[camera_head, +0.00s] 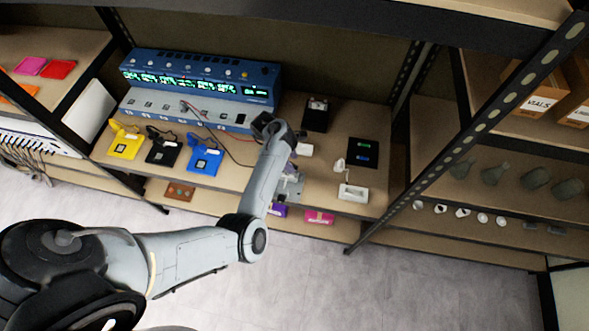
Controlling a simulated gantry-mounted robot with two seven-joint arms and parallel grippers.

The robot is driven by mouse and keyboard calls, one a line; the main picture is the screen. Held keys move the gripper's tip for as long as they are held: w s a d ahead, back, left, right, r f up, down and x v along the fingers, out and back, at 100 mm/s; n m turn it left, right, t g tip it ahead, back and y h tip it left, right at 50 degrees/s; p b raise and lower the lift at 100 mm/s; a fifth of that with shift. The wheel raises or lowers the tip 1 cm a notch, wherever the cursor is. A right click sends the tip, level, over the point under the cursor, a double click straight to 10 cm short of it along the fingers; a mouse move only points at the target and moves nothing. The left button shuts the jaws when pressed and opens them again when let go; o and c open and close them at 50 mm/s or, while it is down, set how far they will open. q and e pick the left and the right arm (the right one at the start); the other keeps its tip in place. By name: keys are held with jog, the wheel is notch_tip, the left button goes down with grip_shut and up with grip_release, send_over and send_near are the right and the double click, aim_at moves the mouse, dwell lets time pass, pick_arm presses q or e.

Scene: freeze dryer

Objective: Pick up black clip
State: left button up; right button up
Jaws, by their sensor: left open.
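A flat black piece (163,152) with a pale square label and a dark upper part lies on the shelf, between a yellow piece (125,146) and a blue piece (205,157) of similar shape. It is the likeliest black clip, but it is too small to be sure. My left gripper (289,187) is at the shelf's front edge, well to the right of the black piece and apart from it. It is open, small in the picture and partly behind my arm; I see nothing held in it. My right gripper is not in view.
A blue instrument (198,75) with green displays stands behind the pieces, with thin leads running from it. A black box (316,114), a black pad (363,153) and a white tray (353,192) lie to the right. Shelf posts (400,85) bound the bay. Floor in front is clear.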

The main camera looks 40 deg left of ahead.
aim_at(295, 167)
pick_arm(q)
jog(key=b+x, duration=0.1)
jog(key=x, duration=0.3)
jog(key=shift+s+d, duration=0.1)
grip_shut()
